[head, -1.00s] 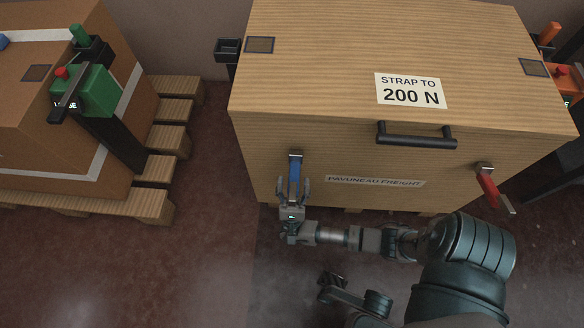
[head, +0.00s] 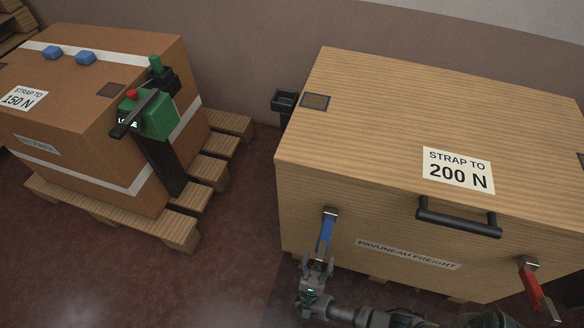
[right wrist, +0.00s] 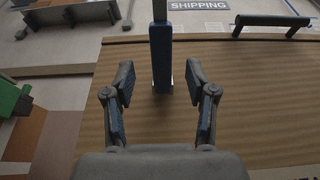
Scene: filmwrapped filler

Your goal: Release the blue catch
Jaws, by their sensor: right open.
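The blue catch (head: 325,236) hangs on the front face of the wooden crate (head: 400,130), near its left end, under a small metal bracket. My right gripper (head: 317,264) is open at the catch's lower end, with one finger on each side. In the right wrist view, the blue catch (right wrist: 161,50) runs down between the spread fingers of my right gripper (right wrist: 159,75). Neither finger visibly presses on it; I cannot tell how deep it sits between them. My left gripper is not in view.
A red catch (head: 532,285) hangs at the crate's right end, and a black handle (head: 458,217) is on its front. Bare floor lies between.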

